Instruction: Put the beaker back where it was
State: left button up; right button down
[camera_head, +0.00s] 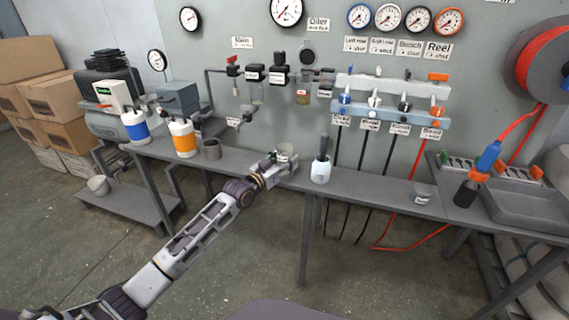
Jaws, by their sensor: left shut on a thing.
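The beaker (286,150) is a small clear cup at the back of the narrow grey bench, below the oiler and filter units. My left gripper (279,157) is shut on it, reaching in from the lower left. The gripper covers part of the beaker, and I cannot tell whether its base touches the bench top. My right gripper is not in view.
The grey bench (255,158) also holds a grey cup (212,149), an orange-banded bottle (183,138), a blue-banded bottle (135,127), a white pot with a dark handle (321,170) and a small grey tin (421,193). Bench top between pot and tin is clear.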

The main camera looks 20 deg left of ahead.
pick_arm(q)
jog(key=shift+f, duration=0.2)
dwell(0.3)
jog(key=o, duration=1.1)
jog(key=shift+c, duration=0.2)
jog(key=shift+r, duration=0.15)
